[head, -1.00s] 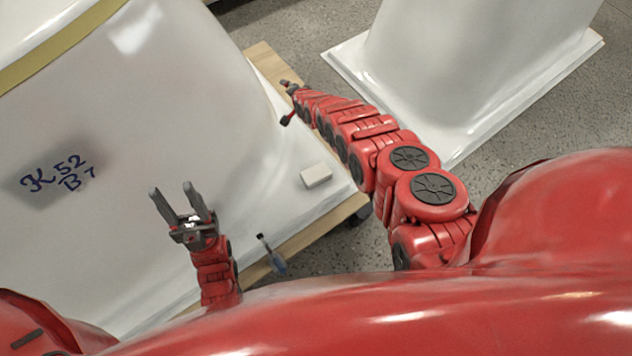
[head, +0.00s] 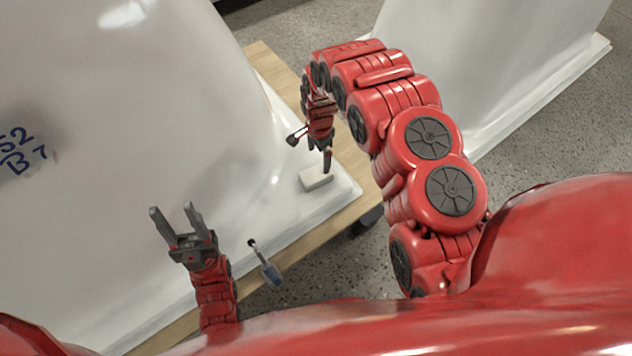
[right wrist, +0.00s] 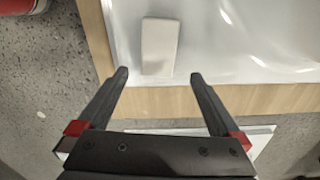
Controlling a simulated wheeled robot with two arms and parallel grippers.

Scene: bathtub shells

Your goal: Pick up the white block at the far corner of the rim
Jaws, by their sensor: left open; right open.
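The white block (head: 314,181) lies on the white rim of the near tub shell, close to the rim's corner. My right gripper (head: 327,168) points down just above the block in the head view and partly overlaps it. In the right wrist view the right gripper (right wrist: 159,73) is open and empty. The block (right wrist: 159,42) lies between and beyond its fingertips there, not between the fingers. My left gripper (head: 172,208) is open and empty, raised in front of the shell's side.
A brush-like tool with a blue-grey end (head: 267,265) is right of my left gripper. The near shell (head: 150,90) has handwritten marks and stands on a wooden board (head: 270,68). Another white shell (head: 480,60) stands at the upper right. Grey floor lies between them.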

